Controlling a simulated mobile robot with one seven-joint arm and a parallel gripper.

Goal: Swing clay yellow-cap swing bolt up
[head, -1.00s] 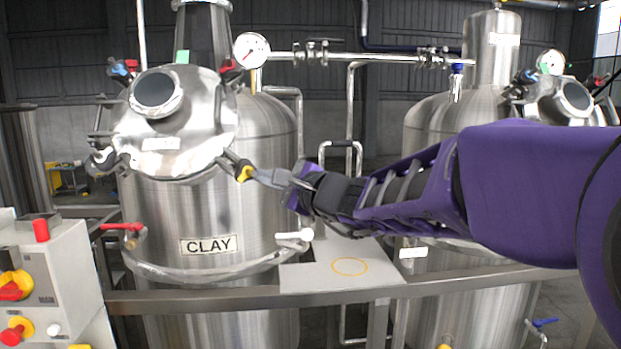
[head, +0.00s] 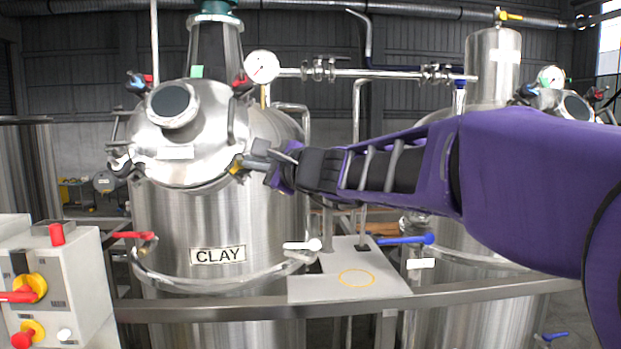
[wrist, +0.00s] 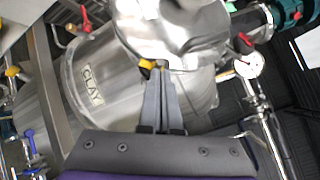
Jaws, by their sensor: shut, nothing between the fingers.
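The clay tank (head: 165,225) stands left of centre in the head view, its CLAY label facing me. Its domed lid (head: 205,125) is down on the tank. The yellow-cap swing bolt (head: 236,165) is at the lid's right front edge, partly hidden by my fingers. My gripper (head: 246,161) is shut and empty, its tips right at the yellow cap. In the wrist view the shut fingers (wrist: 159,75) point at the lid rim, with the yellow cap (wrist: 147,65) touching or just beside the tips; I cannot tell which.
Red (head: 240,82) and blue (head: 136,82) caps sit around the lid. A pressure gauge (head: 262,67) and pipe are behind it. A control box (head: 50,280) stands front left. A rail (head: 240,309) crosses in front. A second tank (head: 490,235) is at right, partly behind my arm.

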